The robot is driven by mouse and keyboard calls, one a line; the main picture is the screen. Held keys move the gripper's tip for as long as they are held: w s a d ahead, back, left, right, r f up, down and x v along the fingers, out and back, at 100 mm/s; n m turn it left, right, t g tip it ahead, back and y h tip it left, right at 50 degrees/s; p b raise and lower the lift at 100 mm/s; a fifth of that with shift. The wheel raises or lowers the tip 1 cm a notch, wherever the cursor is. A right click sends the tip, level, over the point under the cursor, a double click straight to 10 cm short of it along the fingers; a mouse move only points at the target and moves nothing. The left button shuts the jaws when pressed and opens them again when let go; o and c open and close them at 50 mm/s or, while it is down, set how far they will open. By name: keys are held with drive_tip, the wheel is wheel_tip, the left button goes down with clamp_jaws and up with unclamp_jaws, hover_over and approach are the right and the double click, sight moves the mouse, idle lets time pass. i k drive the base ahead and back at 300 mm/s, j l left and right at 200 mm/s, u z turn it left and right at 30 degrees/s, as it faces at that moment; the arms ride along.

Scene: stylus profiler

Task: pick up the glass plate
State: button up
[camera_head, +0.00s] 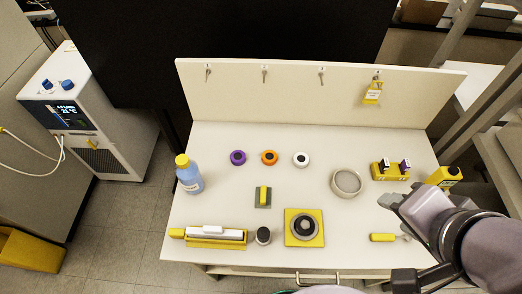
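A small grey-green square plate (257,205) with a yellow bar (263,194) on top lies near the middle of the white bench. It is the likeliest glass plate, but its material is hard to tell at this size. My gripper (387,201) is at the right of the bench, well apart from the plate. Its fingers are small and partly hidden by its body, so whether they are open is unclear. I see nothing held in it.
Purple (238,157), orange (269,157) and white (301,159) rings lie behind the plate. A yellow square base with a dark round part (304,227) is in front-right. A blue bottle (188,177) stands left, a round dish (346,183) right. A hook panel (300,97) closes the back.

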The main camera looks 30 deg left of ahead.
sight(263, 194)
drive_tip(key=u, duration=1.45)
